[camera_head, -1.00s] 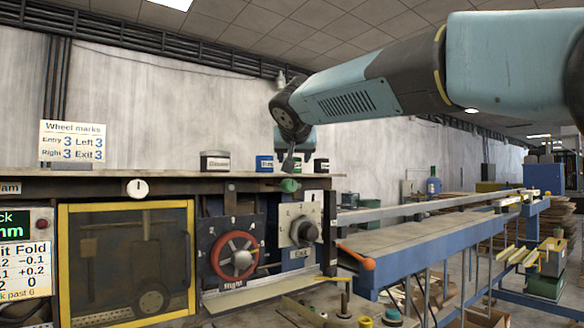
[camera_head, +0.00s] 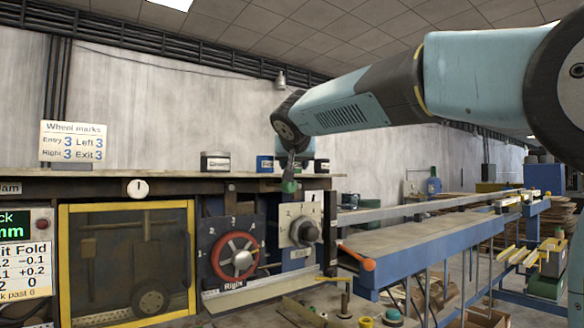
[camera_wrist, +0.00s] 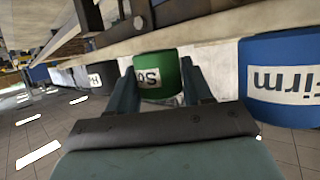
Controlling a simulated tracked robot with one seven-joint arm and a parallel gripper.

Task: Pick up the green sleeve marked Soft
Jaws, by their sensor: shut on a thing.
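The green sleeve (camera_wrist: 158,75) shows in the wrist view, with a white label reading "So" before a finger cuts it off. It stands between the two fingers of my gripper (camera_wrist: 160,88), which is shut on it, one finger at each side. A blue sleeve (camera_wrist: 282,78) marked "irm" is right of the green one in the wrist view.
The shelf (camera_head: 120,173) runs along the machine's top. A dark, pale-labelled block (camera_head: 215,162) stands left of my gripper and another (camera_head: 321,166) close to its right. A red handwheel (camera_head: 234,255) and grey dial (camera_head: 303,232) are below. The sign (camera_head: 73,141) stands far left.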

